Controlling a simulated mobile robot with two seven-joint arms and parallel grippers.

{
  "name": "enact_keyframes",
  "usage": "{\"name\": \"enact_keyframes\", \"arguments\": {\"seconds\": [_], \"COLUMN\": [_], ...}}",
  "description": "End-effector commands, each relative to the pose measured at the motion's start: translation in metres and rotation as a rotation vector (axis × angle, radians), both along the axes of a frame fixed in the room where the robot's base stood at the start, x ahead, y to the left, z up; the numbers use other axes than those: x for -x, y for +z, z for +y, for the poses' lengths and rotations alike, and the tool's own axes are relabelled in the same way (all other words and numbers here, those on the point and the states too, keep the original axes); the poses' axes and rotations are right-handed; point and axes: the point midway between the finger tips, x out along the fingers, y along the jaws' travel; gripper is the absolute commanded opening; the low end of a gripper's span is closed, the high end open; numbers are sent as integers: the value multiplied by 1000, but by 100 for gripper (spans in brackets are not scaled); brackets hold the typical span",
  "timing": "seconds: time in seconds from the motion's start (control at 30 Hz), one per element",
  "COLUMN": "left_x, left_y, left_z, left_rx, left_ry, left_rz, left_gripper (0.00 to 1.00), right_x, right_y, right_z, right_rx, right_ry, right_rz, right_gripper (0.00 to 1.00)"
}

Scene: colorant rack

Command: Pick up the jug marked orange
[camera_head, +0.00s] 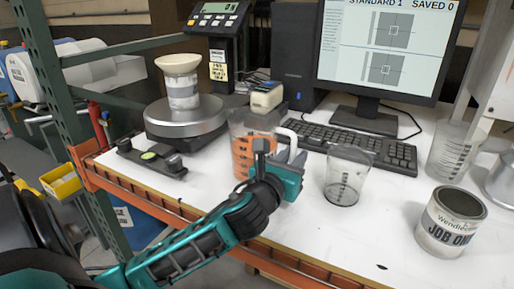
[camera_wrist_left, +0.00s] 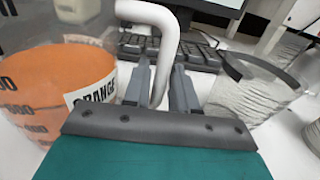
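The jug marked orange (camera_head: 240,150) is a clear measuring jug with orange liquid. It stands on the white bench just behind my left gripper (camera_head: 294,157). In the left wrist view its orange body (camera_wrist_left: 50,75) and label reading ORANGE (camera_wrist_left: 93,93) fill the left side. Its white handle (camera_wrist_left: 163,40) comes down between the two fingers of my left gripper (camera_wrist_left: 162,75). The fingers are close to the handle on both sides; I cannot tell whether they press on it. The jug's base is partly hidden by my arm. My right gripper is not in view.
An empty clear jug (camera_head: 345,178) stands close to the right. A paint can (camera_head: 450,222) and another clear jug (camera_head: 455,150) are farther right. A scale (camera_head: 186,118) bearing a cup is at back left. A keyboard (camera_head: 350,146) and monitor (camera_head: 385,40) are behind.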

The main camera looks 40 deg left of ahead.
Motion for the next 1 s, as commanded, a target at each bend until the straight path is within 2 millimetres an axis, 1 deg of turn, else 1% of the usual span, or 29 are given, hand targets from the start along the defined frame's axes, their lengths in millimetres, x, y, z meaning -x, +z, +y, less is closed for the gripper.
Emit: {"name": "enact_keyframes", "arguments": {"seconds": [0.03, 0.2, 0.27, 1.0], "left_x": [0, 0, 0, 0], "left_y": [0, 0, 0, 0], "left_z": [0, 0, 0, 0], "left_rx": [0, 0, 0, 0], "left_ry": [0, 0, 0, 0], "left_rz": [0, 0, 0, 1], "left_gripper": [21, 5, 0, 0], "right_x": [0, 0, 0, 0], "right_y": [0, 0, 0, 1], "right_z": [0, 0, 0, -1], "right_rx": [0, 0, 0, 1], "right_ry": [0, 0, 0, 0], "right_rz": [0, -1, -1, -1], "right_gripper": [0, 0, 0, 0]}}
